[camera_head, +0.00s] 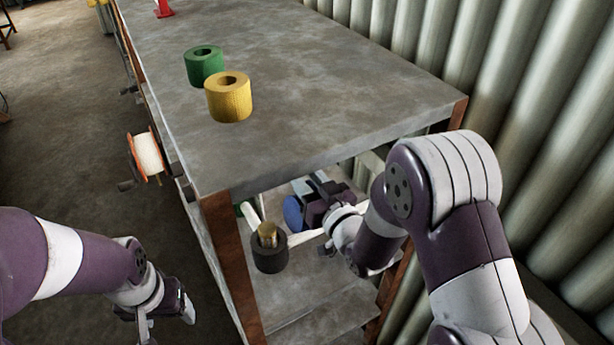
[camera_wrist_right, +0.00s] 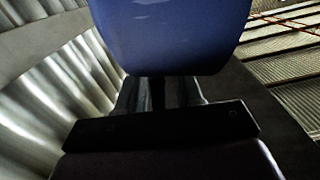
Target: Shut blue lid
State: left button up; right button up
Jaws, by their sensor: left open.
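A blue lid (camera_head: 293,213) shows as a round disc in the space under the workbench top, its face turned to the left. In the right wrist view a smooth blue surface (camera_wrist_right: 170,35), likely the same lid, fills the upper middle, very close to the camera. My right gripper (camera_head: 312,207) reaches under the bench top, right beside the lid. Its fingers are largely hidden, and I cannot tell whether they touch the lid. My left gripper (camera_head: 165,318) is open and empty, low at the left, outside the bench and away from the lid.
The grey bench top (camera_head: 330,100) overhangs my right arm. A green ring (camera_head: 204,66) and a yellow ring (camera_head: 229,98) stand on it. A corrugated wall (camera_head: 540,100) is close on the right.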

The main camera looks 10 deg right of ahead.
aim_at(295, 195)
jog(key=shift+c, duration=0.3)
grip_shut()
jog(key=shift+a, duration=0.1)
jog(key=shift+s+a+r+n+b, duration=0.2)
jog(key=shift+a+r+n+b, duration=0.15)
jog(key=shift+a+n, duration=0.35)
jog(key=shift+s+a+r+n+b, duration=0.2)
jog(key=shift+a+n+b, duration=0.3)
jog(key=shift+n, duration=0.3)
jog(key=shift+s+a+r+n+b, duration=0.1)
jog(key=shift+s+a+n+b, duration=0.25)
jog(key=shift+a, duration=0.35)
jog(key=shift+s+a+r+n+b, duration=0.15)
jog(key=shift+a+n+b, duration=0.2)
jog(key=shift+a+n, duration=0.3)
jog(key=shift+s+a+n+b, duration=0.25)
jog(key=shift+a+n+b, duration=0.15)
jog(key=shift+a, duration=0.3)
